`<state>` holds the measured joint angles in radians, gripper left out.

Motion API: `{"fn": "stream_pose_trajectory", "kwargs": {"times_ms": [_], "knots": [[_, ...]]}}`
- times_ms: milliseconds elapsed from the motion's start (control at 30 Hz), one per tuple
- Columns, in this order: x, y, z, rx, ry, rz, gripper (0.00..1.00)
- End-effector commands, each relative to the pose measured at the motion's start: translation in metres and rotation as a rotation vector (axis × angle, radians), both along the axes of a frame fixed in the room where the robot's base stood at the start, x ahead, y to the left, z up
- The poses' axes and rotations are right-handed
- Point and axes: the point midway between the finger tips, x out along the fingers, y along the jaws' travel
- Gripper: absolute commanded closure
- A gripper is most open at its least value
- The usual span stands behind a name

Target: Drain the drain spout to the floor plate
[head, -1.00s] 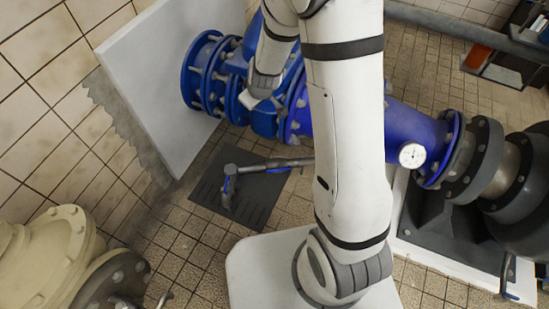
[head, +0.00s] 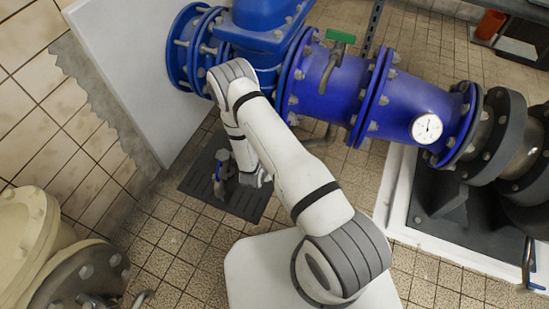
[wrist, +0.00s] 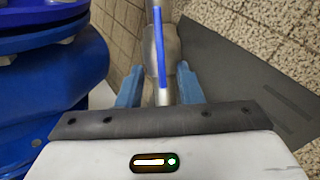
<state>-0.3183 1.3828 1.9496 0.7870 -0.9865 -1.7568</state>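The drain spout (head: 221,158) is a grey pipe whose visible end points down over the floor plate, with a blue part on it. The floor plate (head: 243,206) is dark and slotted, flat on the tiles. My arm hides the pipe's middle in the head view. In the wrist view, a blue lever (wrist: 158,45) lies along the grey pipe (wrist: 172,50). My gripper (wrist: 158,85) has its two light blue fingers apart, one on each side of the lever, with gaps showing. In the head view my gripper (head: 258,180) is low, just right of the spout end.
Large blue flanged pipework (head: 330,85) with a green-handled valve (head: 340,37) and a white dial gauge (head: 426,128) runs behind my arm. A white panel (head: 130,75) stands at the left. A cream flanged pipe (head: 30,235) fills the lower left.

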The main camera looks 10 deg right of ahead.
Motion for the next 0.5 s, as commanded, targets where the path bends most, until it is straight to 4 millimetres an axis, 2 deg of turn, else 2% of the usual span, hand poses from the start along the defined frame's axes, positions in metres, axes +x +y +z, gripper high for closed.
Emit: {"fn": "stream_pose_trajectory", "kwargs": {"times_ms": [300,500], "knots": [[0.029,-0.020,-0.034,-0.001,0.000,-0.003,0.67],[0.043,-0.029,-0.047,-0.001,0.001,-0.002,0.67]]}}
